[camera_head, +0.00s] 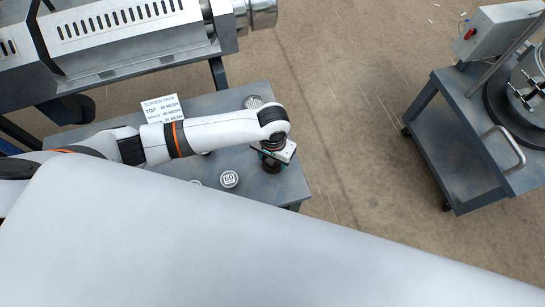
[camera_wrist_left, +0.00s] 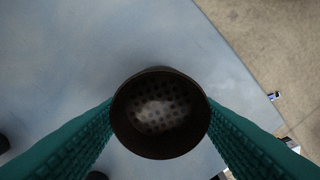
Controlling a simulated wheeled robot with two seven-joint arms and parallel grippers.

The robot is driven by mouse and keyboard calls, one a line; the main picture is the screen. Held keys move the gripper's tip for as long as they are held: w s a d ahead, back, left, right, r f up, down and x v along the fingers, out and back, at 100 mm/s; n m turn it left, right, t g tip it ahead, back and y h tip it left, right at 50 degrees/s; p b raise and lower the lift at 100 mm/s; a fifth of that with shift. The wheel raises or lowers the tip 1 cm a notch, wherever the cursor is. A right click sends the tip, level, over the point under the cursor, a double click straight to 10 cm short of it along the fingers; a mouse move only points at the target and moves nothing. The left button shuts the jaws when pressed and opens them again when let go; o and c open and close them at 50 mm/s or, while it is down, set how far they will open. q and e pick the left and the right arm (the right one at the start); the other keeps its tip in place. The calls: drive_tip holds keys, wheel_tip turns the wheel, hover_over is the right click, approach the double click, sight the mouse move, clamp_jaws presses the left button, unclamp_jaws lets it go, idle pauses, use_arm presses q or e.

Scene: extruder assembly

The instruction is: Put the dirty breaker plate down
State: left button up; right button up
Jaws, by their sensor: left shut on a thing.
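The dirty breaker plate (camera_wrist_left: 160,118) is a dark brown round piece with many small holes and a pale smear in the middle. My left gripper (camera_head: 273,157) is shut on it, with a green ribbed finger on each side in the left wrist view. In the head view the gripper is over the right end of the grey table (camera_head: 213,103), and a dark part of the plate (camera_head: 271,166) shows below it. I cannot tell whether the plate touches the table. My right gripper is not in view.
On the table are a screen pack sign (camera_head: 162,108), a round disc marked 60 (camera_head: 229,179) and a pale perforated round piece (camera_head: 253,102). The extruder (camera_head: 130,35) stands behind. A grey cart (camera_head: 470,135) is at right across open floor. The table's right edge is close.

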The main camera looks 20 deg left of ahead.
sight(273, 163)
use_arm(q)
drive_tip(key=shift+f, duration=0.2)
drive_tip(key=o, duration=1.3)
drive_tip(key=shift+r, duration=0.1)
wheel_tip(273, 163, up, 12)
drive_tip(key=shift+r+p, duration=0.1)
drive_tip(key=shift+p, duration=0.6)
